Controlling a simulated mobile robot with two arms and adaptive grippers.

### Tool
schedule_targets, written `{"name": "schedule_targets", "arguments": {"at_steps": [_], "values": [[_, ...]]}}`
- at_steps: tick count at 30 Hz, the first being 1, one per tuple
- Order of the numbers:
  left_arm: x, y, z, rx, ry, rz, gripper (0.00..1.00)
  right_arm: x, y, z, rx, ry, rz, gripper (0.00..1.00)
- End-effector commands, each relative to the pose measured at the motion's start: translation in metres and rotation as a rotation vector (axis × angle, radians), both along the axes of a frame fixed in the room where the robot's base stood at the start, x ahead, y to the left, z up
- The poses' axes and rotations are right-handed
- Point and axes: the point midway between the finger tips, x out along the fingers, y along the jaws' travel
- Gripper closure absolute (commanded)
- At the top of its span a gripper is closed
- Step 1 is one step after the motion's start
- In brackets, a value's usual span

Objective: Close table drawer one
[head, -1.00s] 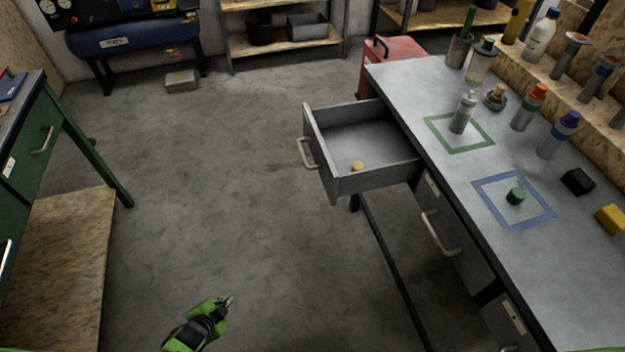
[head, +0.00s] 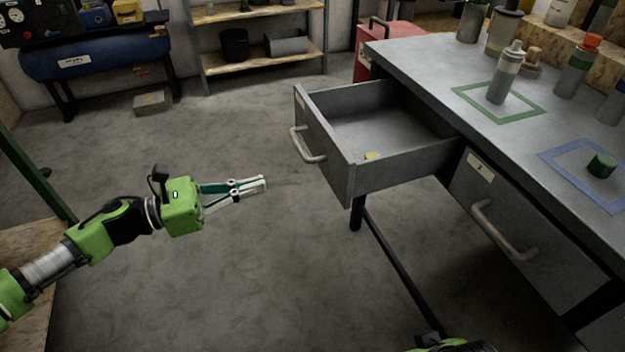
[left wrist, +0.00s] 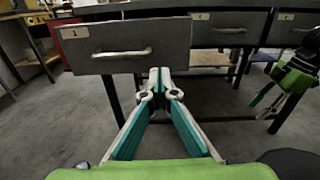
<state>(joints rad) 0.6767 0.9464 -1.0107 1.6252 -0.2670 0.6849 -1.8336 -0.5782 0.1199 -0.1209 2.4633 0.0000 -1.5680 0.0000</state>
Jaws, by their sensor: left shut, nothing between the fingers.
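Drawer one is the grey drawer (head: 322,140) pulled well out of the left end of the workbench (head: 415,50). Its front has a bar handle (head: 308,146). A small yellow round object (head: 371,156) lies inside. In the left wrist view, the drawer front (left wrist: 100,42) is ahead at upper left, with a label reading 1. My left gripper (head: 264,184) is shut and empty, over the floor left of the drawer front and apart from it; its fingertips (left wrist: 160,76) also show in the left wrist view.
Another drawer (head: 520,225), closed, with its handle sits right of the open one. Bottles and a green cap (head: 601,165) stand on the bench top. A red cabinet (head: 390,45) is behind. A bench leg (head: 357,214) stands below the drawer.

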Motion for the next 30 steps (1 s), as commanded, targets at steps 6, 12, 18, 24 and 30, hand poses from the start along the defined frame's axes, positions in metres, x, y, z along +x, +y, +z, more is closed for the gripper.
{"name": "schedule_targets", "arguments": {"at_steps": [6, 12, 18, 24, 30], "values": [[0.0, -0.017, 0.002, 0.009, -0.029, -0.019, 1.0, -0.001, 0.0, 0.003, -0.001, -0.001, 0.0, 0.6], [0.013, -0.055, 0.003, 0.009, -0.028, -0.018, 1.0, 0.0, 0.0, 0.0, 0.0, 0.0, 0.0, 0.6], [0.026, -0.096, 0.002, 0.01, -0.026, -0.017, 1.0, 0.0, 0.0, 0.0, 0.0, -0.001, 0.0, 0.6], [0.036, -0.123, 0.001, 0.01, -0.024, -0.015, 1.0, -0.001, 0.0, 0.003, 0.0, -0.003, 0.0, 0.6], [0.04, -0.134, 0.001, 0.011, -0.023, -0.013, 1.0, -0.001, 0.0, 0.003, 0.0, -0.002, 0.0, 0.6]]}}
